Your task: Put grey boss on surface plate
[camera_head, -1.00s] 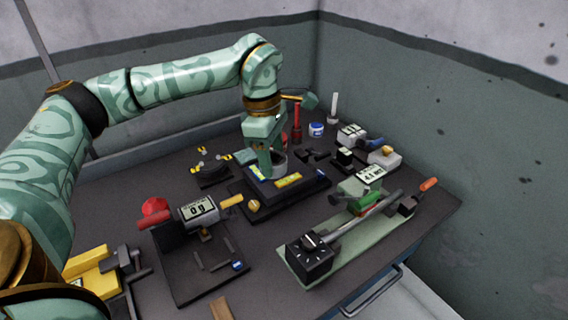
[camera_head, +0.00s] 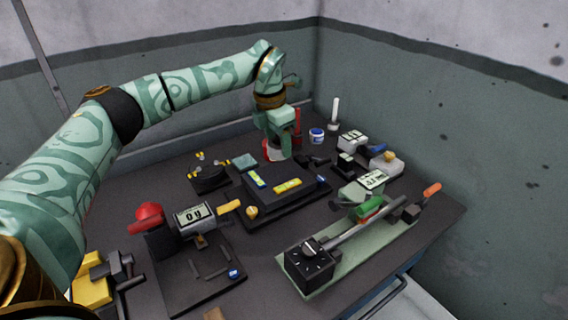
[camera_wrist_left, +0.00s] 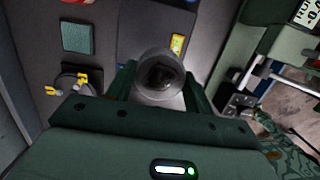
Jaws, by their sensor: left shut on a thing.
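The grey boss (camera_wrist_left: 160,72) is a round grey piece with a dark hollow centre, between my left gripper's fingers in the left wrist view. My left gripper (camera_head: 282,153) is shut on it, behind the dark block in the head view. The gripper mostly hides the boss there. What looks like the surface plate is the dark flat block (camera_head: 262,197) with yellow-marked bars on top. The gripper is beyond its back edge; I cannot tell its exact height. My right gripper is not in view.
A red-knobbed fixture with a display (camera_head: 195,214) stands at front left. A pale green bench (camera_head: 345,258) with a rod lies at front right. A red post (camera_head: 297,118) and a blue-and-white jar (camera_head: 317,135) stand near the gripper. A teal square (camera_head: 245,162) lies left of it.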

